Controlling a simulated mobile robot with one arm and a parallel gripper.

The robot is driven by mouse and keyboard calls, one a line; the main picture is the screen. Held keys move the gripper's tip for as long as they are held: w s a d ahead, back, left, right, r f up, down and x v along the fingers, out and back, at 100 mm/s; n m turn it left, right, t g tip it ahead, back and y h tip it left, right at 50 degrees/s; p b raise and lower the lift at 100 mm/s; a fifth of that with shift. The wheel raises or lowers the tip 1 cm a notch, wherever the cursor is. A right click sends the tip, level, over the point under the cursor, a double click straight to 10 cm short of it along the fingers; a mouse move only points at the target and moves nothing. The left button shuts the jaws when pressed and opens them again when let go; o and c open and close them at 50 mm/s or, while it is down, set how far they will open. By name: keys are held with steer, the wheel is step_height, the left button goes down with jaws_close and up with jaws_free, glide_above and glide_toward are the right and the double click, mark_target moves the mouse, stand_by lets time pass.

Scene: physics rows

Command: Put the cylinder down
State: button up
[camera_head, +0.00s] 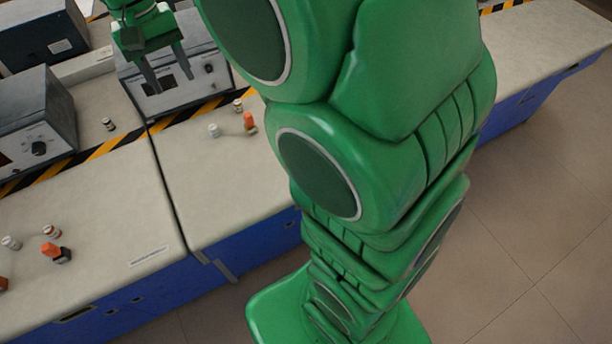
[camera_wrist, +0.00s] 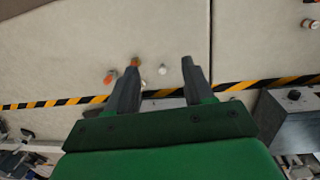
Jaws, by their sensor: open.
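My gripper (camera_head: 170,82) is open and empty, with its fingers in front of a grey instrument box in the head view. In the wrist view its two fingers (camera_wrist: 161,66) are spread apart. A small white cylinder (camera_head: 214,130) stands on the bench, right of and below the gripper. The white cylinder (camera_wrist: 162,69) shows between the fingertips in the wrist view, with no finger touching it. An orange-topped piece (camera_head: 249,119) and a small pale, dark-banded piece (camera_head: 238,104) stand near it. I cannot tell which one the task means.
Grey instrument boxes (camera_head: 38,118) stand along the back, behind a yellow-black striped line (camera_head: 110,143). Several small pieces, one orange-topped (camera_head: 51,250), stand on the left bench section. My green arm hides the middle. Clear bench (camera_head: 215,190) lies in front of the white cylinder.

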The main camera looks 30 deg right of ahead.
steer(key=s+d+f, duration=0.2)
steer(key=s+d, duration=0.2)
steer(key=s, duration=0.5)
steer(key=s+d+f, duration=0.2)
steer(key=s+d, duration=0.2)
steer(key=s, duration=0.5)
steer(key=s+d+f, duration=0.2)
steer(key=s+d, duration=0.2)
steer(key=s, duration=0.5)
steer(key=shift+s+d+f+g+y, duration=0.2)
steer(key=shift+s+f+g+y, duration=0.05)
steer(key=shift+f+g+y, duration=0.15)
steer(key=shift+o, duration=0.5)
steer(key=shift+w, duration=0.15)
